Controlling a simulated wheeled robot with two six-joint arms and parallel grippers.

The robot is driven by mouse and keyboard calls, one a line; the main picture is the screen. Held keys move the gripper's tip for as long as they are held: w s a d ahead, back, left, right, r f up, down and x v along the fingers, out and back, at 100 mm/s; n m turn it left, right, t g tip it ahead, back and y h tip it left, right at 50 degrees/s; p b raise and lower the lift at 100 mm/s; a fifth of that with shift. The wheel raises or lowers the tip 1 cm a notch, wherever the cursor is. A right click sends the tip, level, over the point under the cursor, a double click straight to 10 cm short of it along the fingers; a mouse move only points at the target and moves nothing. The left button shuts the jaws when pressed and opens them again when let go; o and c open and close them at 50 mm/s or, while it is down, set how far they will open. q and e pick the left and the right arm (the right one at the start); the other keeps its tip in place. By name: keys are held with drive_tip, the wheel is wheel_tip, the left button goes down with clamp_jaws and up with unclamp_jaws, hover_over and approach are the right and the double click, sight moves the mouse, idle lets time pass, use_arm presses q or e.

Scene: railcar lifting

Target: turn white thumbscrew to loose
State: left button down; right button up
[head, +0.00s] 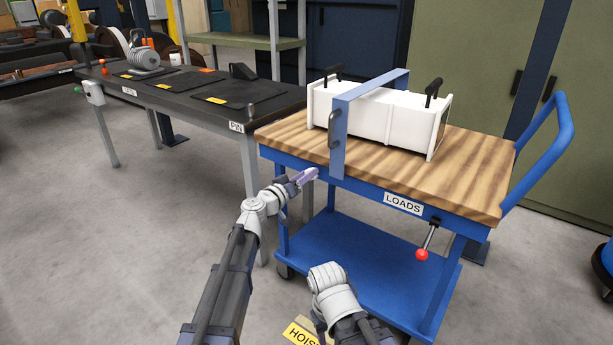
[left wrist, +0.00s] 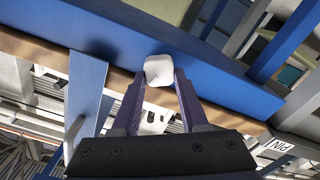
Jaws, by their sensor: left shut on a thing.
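The white thumbscrew (left wrist: 158,69) is a small pale knob at the blue edge of the cart, in the middle of the left wrist view. My left gripper (left wrist: 161,78) is shut on it, with one purple finger on each side. In the head view my left gripper (head: 307,176) is at the cart's front edge, just left of the foot of the blue clamp bar (head: 338,130). The fingers mostly hide the thumbscrew there. My right arm shows at the bottom of the head view, but its gripper cannot be seen.
A white box with black handles (head: 380,115) lies under the blue bar on the wooden-topped LOADS cart (head: 470,185). A red-knobbed lever (head: 422,254) hangs from the cart's front. A dark workbench (head: 270,103) stands at left. The grey floor at left is clear.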

use_arm(q)
drive_tip(key=shift+a+f+n+b, duration=0.1)
drive_tip(key=shift+f+n+b, duration=0.1)
drive_tip(key=shift+n, duration=3.2)
drive_tip(key=shift+d+f+n+b, duration=0.1)
drive_tip(key=shift+f+n+b, duration=0.1)
drive_tip(key=shift+n, duration=3.2)
drive_tip(key=shift+a+f+n+b, duration=0.1)
drive_tip(key=shift+f+n+b, duration=0.1)
drive_tip(key=shift+n, duration=3.2)
drive_tip(key=shift+c, duration=2.2)
unclamp_jaws()
drive_tip(key=v, duration=0.7)
drive_tip(key=shift+s+a, duration=0.25)
